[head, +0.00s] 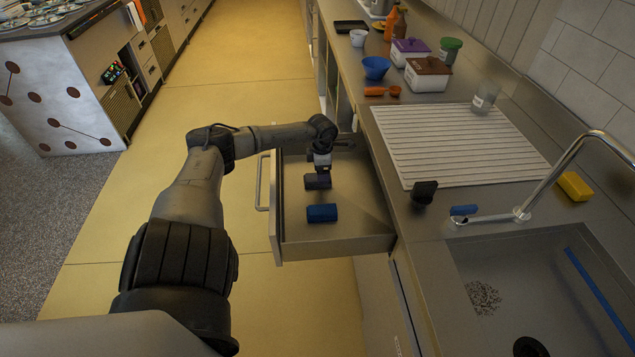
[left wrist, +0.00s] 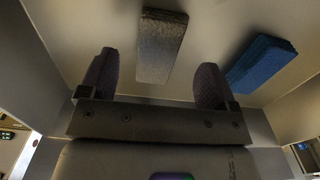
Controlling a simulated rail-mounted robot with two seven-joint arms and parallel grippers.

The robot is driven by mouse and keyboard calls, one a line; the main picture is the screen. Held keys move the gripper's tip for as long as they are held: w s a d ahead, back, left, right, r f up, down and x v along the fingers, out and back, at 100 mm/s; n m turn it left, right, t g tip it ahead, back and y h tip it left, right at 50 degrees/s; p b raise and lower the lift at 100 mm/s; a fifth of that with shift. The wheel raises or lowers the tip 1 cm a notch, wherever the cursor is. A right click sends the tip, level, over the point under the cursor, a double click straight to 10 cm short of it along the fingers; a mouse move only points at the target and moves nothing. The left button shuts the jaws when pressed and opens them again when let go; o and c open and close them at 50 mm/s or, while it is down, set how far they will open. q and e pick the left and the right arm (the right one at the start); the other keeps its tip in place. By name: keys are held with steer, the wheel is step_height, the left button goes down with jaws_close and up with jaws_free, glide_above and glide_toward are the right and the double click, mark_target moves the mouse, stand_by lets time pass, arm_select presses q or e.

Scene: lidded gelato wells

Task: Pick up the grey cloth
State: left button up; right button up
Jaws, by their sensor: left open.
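The grey cloth (left wrist: 162,47) is a folded block lying on the floor of the open drawer (head: 350,226). In the head view it shows as a dark block (head: 317,183) just below my left gripper (head: 321,164). In the left wrist view my left gripper (left wrist: 155,80) is open and empty, with its two fingers apart. The cloth lies beyond the fingertips, lined up with the gap between them. I see no contact with the cloth. My right gripper is not in view.
A blue folded cloth (head: 322,213) lies beside the grey one in the drawer; the left wrist view shows it too (left wrist: 262,65). The drawer walls enclose both. The counter holds a ribbed drainboard (head: 455,142), lidded tubs (head: 428,74), a tap (head: 522,212) and a yellow sponge (head: 574,186).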

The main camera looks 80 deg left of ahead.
arm_select(q)
step_height(320, 180, down, 4)
steer(key=shift+d+f+b, duration=0.1)
steer(key=shift+b, duration=0.85)
steer(key=shift+c, duration=0.5)
steer(key=shift+c, duration=0.6)
steer(key=c, duration=0.8)
